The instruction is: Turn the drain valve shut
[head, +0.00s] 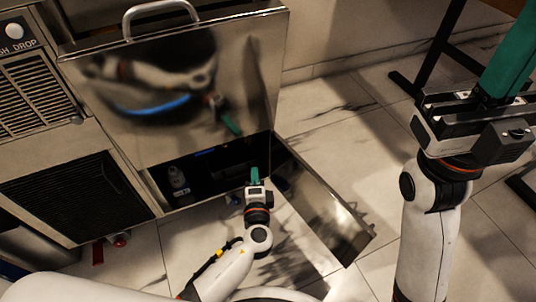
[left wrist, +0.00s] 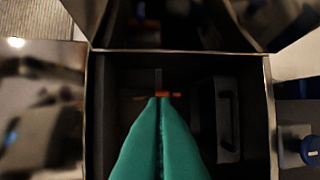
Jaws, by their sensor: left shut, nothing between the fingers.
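My left gripper (head: 255,175) is at the mouth of a dark, open compartment under the metal front; its teal fingers are shut with nothing between them. In the left wrist view the closed fingers (left wrist: 160,105) point into the compartment. A small orange bar with a grey upright piece (left wrist: 157,82) shows just beyond their tips; I cannot tell whether it is the drain valve or whether the fingers touch it. Red parts (head: 119,240) sit low under the cabinet at the left. My right gripper (head: 508,65) is raised at the right, its fingertips cut off by the frame.
A shiny metal panel (head: 265,75) with a bar handle (head: 160,12) stands above the opening. A metal door (head: 325,200) juts out at the opening's right. Vent grilles (head: 78,200) are at the left.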

